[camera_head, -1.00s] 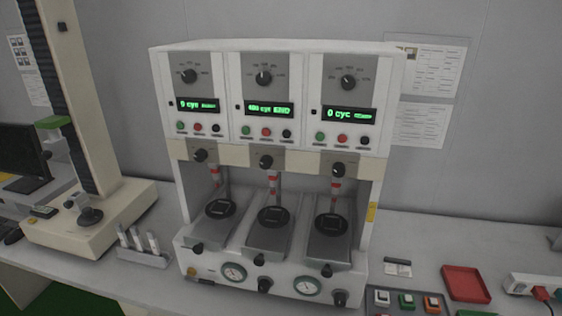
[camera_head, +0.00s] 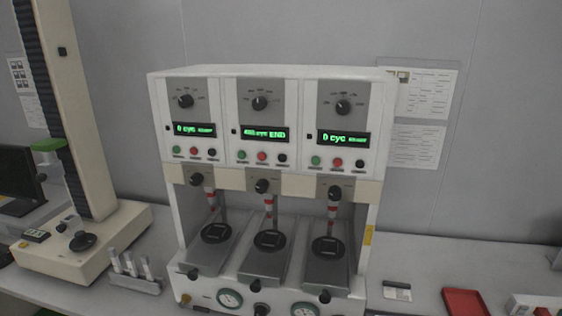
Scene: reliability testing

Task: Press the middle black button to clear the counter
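The white test machine (camera_head: 272,180) stands on the bench in the middle of the head view, with three stations side by side. Each station has a knob, a green display and a row of green, red and black buttons. The middle station's display (camera_head: 264,134) ends in "END"; its number is hard to read. The middle black button (camera_head: 282,158) is at the right end of the middle row, beside the red button (camera_head: 262,156). The left and right displays seem to read "0 cyc". My gripper does not show in the head view.
A cream column instrument (camera_head: 75,240) stands to the left, with a rack of tubes (camera_head: 135,272) between it and the machine. A red tray (camera_head: 465,302) lies on the bench at the right. Papers (camera_head: 418,115) hang on the wall behind. Nothing blocks the view of the buttons.

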